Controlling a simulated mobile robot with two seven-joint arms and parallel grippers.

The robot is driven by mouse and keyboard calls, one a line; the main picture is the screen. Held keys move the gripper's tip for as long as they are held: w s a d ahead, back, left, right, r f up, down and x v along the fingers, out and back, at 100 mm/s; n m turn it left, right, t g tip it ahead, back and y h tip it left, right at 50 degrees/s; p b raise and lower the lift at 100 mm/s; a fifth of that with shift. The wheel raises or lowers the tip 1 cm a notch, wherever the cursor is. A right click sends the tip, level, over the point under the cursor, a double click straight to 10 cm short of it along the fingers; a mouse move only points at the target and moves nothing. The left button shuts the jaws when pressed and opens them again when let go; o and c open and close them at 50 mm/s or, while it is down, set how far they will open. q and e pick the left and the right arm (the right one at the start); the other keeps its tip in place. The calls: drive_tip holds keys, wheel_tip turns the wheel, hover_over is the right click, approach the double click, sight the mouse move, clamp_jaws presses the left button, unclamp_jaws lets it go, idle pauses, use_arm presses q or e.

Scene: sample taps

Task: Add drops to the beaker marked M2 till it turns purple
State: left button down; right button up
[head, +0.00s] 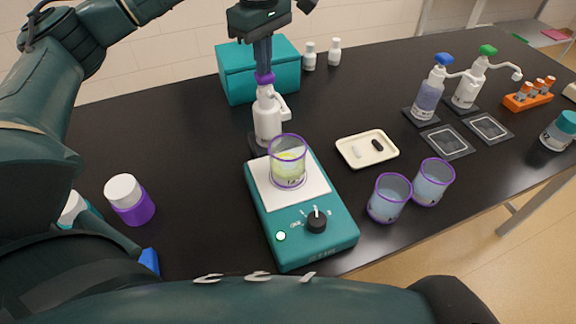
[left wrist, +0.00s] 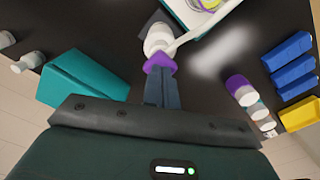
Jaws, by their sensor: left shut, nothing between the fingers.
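A beaker (head: 288,163) with pale yellow-green liquid stands on the white plate of a teal stirrer (head: 335,240); its mark is too small to read. A white pump bottle (head: 267,118) with a purple top stands just behind it, its spout pointing toward the beaker. My left gripper (head: 264,72) is shut and empty, pointing down with its fingertips at the purple pump top. In the left wrist view the fingertips (left wrist: 160,76) meet the purple top (left wrist: 160,63), apparently touching. Two more beakers (head: 389,197) (head: 433,181) with pale bluish contents stand right of the stirrer. My right gripper is not in view.
A teal box (head: 260,72) stands behind the pump bottle. A cream tray (head: 367,149) holds small bars. Two pump bottles with blue (head: 429,90) and green (head: 471,82) tops stand at right. A purple-and-white jar (head: 130,200) stands at left. An orange rack (head: 528,96) is far right.

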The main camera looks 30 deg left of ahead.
use_arm(q)
drive_tip(key=shift+f, duration=0.45)
drive_tip(key=shift+r, duration=0.15)
drive_tip(key=shift+r+p, duration=1)
drive_tip(key=shift+r, duration=0.35)
wheel_tip(320, 180, up, 4)
drive_tip(key=p, duration=0.3)
drive_tip(key=shift+r+p, duration=0.25)
drive_tip(key=shift+p, duration=0.1)
drive_tip(key=shift+r, duration=0.75)
